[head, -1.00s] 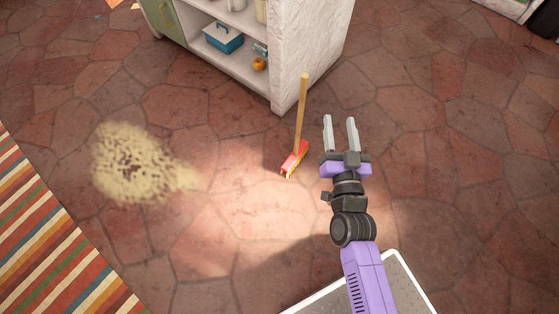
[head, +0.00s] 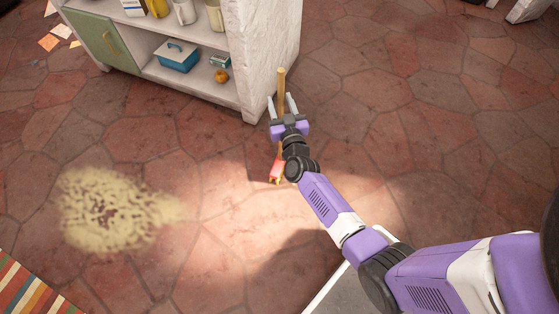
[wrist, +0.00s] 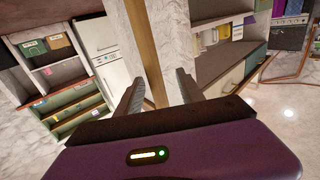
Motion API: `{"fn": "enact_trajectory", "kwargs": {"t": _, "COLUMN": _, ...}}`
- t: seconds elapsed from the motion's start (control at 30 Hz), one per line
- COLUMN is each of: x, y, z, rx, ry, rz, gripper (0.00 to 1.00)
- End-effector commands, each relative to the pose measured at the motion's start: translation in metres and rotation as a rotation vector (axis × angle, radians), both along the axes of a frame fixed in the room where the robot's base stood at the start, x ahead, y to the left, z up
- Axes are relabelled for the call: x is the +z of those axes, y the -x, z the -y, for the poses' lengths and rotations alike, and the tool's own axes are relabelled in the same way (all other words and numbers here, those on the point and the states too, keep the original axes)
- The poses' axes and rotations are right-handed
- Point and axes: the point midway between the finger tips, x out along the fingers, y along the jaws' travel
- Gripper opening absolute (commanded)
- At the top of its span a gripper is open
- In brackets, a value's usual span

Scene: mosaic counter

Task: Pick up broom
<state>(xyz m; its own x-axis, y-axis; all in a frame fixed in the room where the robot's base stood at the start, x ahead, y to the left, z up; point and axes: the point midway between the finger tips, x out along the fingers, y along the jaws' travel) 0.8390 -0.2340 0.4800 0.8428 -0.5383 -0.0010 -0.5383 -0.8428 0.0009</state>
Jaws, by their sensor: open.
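The broom stands upright on the tiled floor near the corner of the white counter, with a wooden handle (head: 281,88) and a red head (head: 276,171). The handle also shows in the wrist view (wrist: 147,50), running down between the two fingers. My gripper (head: 282,104) is open, with one finger on each side of the handle. I see no closing on it, and I cannot tell whether either finger touches it. My arm hides part of the lower handle and the broom head in the head view.
The white counter (head: 262,50) stands just behind the broom, with a blue box (head: 177,58) and an orange fruit (head: 222,76) on its shelf. A sandy spill (head: 110,212) lies on the floor at left, above a striped rug (head: 30,290). Floor at right is clear.

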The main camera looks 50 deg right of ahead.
Motion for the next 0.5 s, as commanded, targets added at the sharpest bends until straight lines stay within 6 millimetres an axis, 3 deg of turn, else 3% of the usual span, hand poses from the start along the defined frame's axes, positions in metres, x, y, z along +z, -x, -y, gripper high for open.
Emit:
{"fn": "enact_trajectory", "kwargs": {"t": 0.13, "x": 0.0, "y": -0.017, "z": 0.019, "rx": -0.001, "ry": 0.003, "rz": 0.003, "gripper": 0.45}}
{"fn": "enact_trajectory", "kwargs": {"t": 0.3, "x": 0.001, "y": -0.031, "z": 0.025, "rx": 0.001, "ry": 0.001, "rz": 0.002, "gripper": 0.45}}
{"fn": "enact_trajectory", "kwargs": {"t": 0.5, "x": 0.001, "y": -0.033, "z": 0.027, "rx": 0.0, "ry": 0.0, "rz": 0.0, "gripper": 0.45}}
